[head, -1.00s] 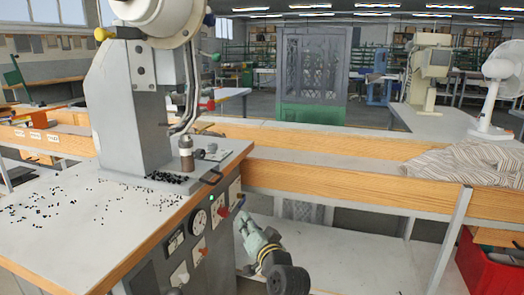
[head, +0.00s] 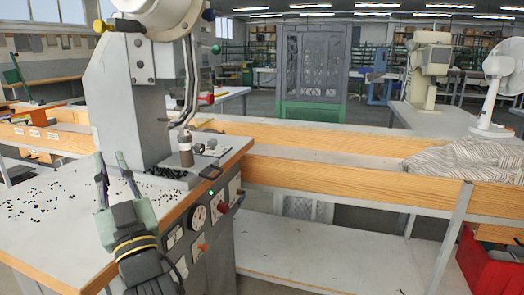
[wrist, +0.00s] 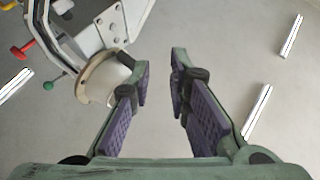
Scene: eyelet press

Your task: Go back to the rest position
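My gripper (head: 110,160) is in front of the grey eyelet press (head: 125,112), over the front of the press table (head: 75,245) in the head view. It points upward, with its two fingers apart and nothing between them. In the wrist view my gripper (wrist: 160,68) is also open and empty. The press head shows there beyond the left finger, with a pale round part (wrist: 100,82).
Small dark pieces (head: 40,208) are scattered on the press table. The press panel carries a gauge (head: 198,217) and knobs. A wooden-edged bench (head: 340,177), a striped cloth (head: 465,160), a white fan (head: 505,70) and a red bin (head: 488,272) are to the right.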

